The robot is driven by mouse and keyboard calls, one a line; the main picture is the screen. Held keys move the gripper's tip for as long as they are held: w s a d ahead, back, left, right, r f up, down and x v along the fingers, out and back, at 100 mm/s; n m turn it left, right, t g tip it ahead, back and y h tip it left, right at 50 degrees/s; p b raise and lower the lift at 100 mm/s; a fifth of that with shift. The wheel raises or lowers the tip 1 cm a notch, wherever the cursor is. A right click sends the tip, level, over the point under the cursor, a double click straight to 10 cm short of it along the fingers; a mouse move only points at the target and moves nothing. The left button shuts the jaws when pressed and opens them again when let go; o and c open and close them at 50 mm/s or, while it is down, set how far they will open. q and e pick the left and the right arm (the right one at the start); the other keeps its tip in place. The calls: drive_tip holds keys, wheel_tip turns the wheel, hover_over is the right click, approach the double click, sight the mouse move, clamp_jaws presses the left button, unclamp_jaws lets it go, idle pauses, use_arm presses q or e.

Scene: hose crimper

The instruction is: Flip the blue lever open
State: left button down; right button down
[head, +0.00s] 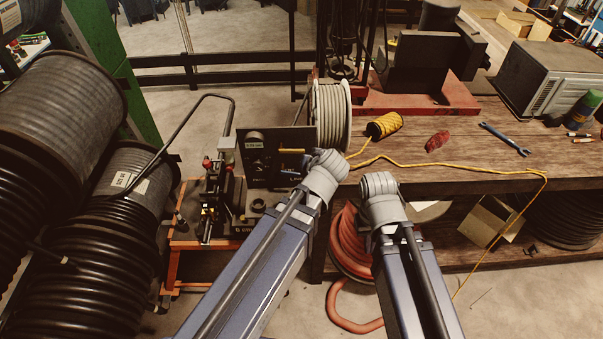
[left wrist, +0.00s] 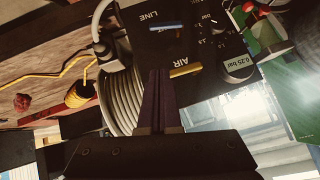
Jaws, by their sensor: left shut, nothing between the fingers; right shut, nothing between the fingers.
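The blue lever (left wrist: 166,25) is on a dark panel (left wrist: 205,50), close to the word LINE in the left wrist view. A yellow lever (left wrist: 186,70) sits beside it near the word AIR; it also shows in the head view (head: 291,151). My left gripper (left wrist: 160,75) is shut and empty, with its dark fingers pointing at the panel edge near the yellow lever. They look apart from the blue lever. In the head view my left arm hides part of the panel. My right gripper (head: 380,186) is shut and empty at the bench's front edge; its fingertips are hard to make out.
A pale hose reel (head: 332,115) stands just right of the panel. The wooden bench (head: 465,180) holds a yellow spool (head: 384,125), a wrench (head: 505,139) and a grey machine (head: 549,80). Large black hose coils (head: 105,240) crowd the left.

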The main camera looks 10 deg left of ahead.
use_arm(q)
drive_tip(key=s+f+b+x, duration=0.2)
drive_tip(key=b+x, duration=0.8)
drive_tip(key=x, duration=0.3)
drive_tip(key=shift+b, duration=0.35)
drive_tip(key=shift+s, duration=0.1)
drive_tip(key=shift+d, duration=0.1)
drive_tip(key=shift+d+f+b, duration=0.15)
drive_tip(key=shift+f+b, duration=0.15)
drive_tip(key=shift+b, duration=0.05)
drive_tip(key=shift+r, duration=0.15)
